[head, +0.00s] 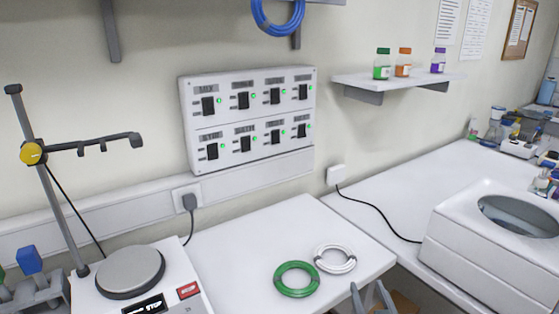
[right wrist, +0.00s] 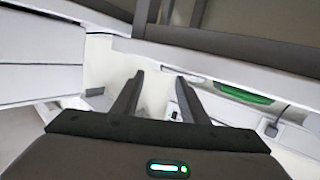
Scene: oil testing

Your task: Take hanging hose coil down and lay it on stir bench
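A blue hose coil (head: 277,14) hangs at the top of the head view, in front of the wall below a shelf edge. Its upper part is cut off by the frame. The white stir bench (head: 225,250) runs below the wall panel. A green hose coil (head: 296,279) and a white hose coil (head: 335,258) lie on it near its right end. My right gripper (head: 368,287) is at the bottom edge, by the bench's front right corner, well below the blue coil. Its fingers (right wrist: 158,75) are apart with nothing between them. My left gripper is not in view.
A stirrer (head: 130,271) with a stand and a clamp arm (head: 95,146) occupies the bench's left. A switch panel (head: 248,117) is on the wall. A small shelf (head: 400,82) holds bottles. A white bath (head: 495,235) stands at right. The bench between stirrer and coils is clear.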

